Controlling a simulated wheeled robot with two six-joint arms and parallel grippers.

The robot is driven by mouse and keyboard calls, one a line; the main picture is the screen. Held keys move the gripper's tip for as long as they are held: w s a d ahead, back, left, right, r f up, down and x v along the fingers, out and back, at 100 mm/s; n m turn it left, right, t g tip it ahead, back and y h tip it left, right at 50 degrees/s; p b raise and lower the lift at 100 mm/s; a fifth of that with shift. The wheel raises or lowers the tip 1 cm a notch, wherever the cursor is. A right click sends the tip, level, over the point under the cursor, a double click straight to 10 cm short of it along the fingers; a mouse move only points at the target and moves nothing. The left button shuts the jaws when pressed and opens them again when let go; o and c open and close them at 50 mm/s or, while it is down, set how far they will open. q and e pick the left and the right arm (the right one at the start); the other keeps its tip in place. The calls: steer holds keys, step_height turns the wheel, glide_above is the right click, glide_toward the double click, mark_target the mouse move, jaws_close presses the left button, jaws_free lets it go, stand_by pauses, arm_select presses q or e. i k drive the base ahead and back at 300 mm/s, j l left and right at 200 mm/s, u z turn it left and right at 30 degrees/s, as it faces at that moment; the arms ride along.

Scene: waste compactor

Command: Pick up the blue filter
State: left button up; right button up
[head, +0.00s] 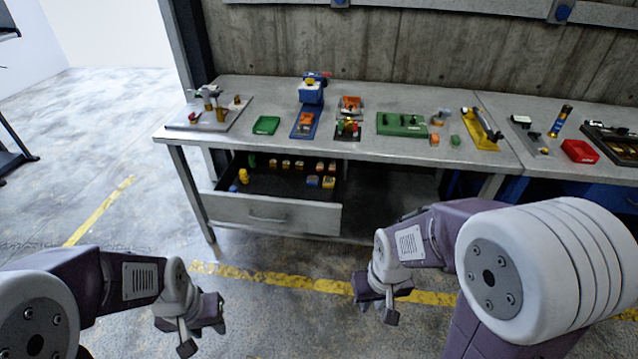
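Small blue blocks (313,181) lie among yellow ones in the open drawer (267,212) under the workbench. They are too small to tell whether one is the blue filter. A larger blue device (311,92) stands upright on the bench, on a blue base plate with an orange part. My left gripper (203,336) hangs low over the floor, in front of the drawer and left of it. My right gripper (378,305) hangs over the floor, in front of the bench and right of the drawer. Both seem empty and well apart from the objects; their finger gaps are unclear.
The bench (358,98) holds a green tray (265,125), a green block plate (402,125), a yellow tool (481,128) and a red bin (579,151). The pulled-out drawer sticks out in front. The floor (280,315) before it is clear, with yellow lines.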

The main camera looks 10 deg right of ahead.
mark_target(311, 181)
steer(key=i+j+z, duration=0.35)
steer(key=z, duration=0.15)
steer(key=i+j+z, duration=0.2)
steer(key=j+z, duration=0.3)
steer(key=j, duration=0.2)
steer(key=i+j+z, duration=0.15)
steer(key=j+z, duration=0.35)
steer(key=j, duration=0.15)
steer(key=j+z, duration=0.45)
steer(key=j, duration=0.2)
steer(key=k+j+z, duration=0.1)
steer(key=j+z, duration=0.4)
steer(key=j, duration=0.2)
steer(key=k+j+z, duration=0.2)
steer(key=j+z, duration=0.3)
steer(key=j, duration=0.15)
